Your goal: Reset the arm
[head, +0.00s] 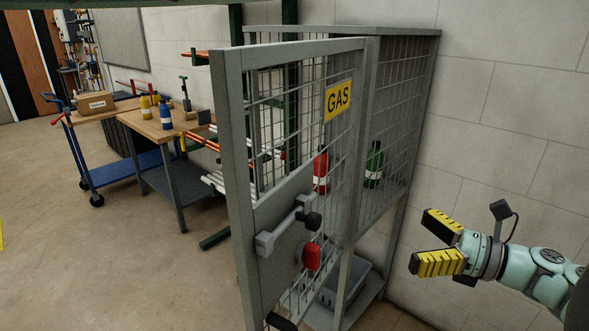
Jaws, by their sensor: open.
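My gripper (432,242) is at the right of the head view, with yellow-and-black fingers spread apart. It is open and nothing shows between the fingers. My arm reaches in from the right edge. The gripper is to the right of the gas cage (400,32), apart from it, in front of the block wall.
The cage door (232,160) with its yellow GAS sign (338,99) stands swung open toward me. A red bottle (320,172) and a green bottle (374,165) show behind mesh. A workbench (155,128) and a blue cart (120,170) stand at left. Floor at left is clear.

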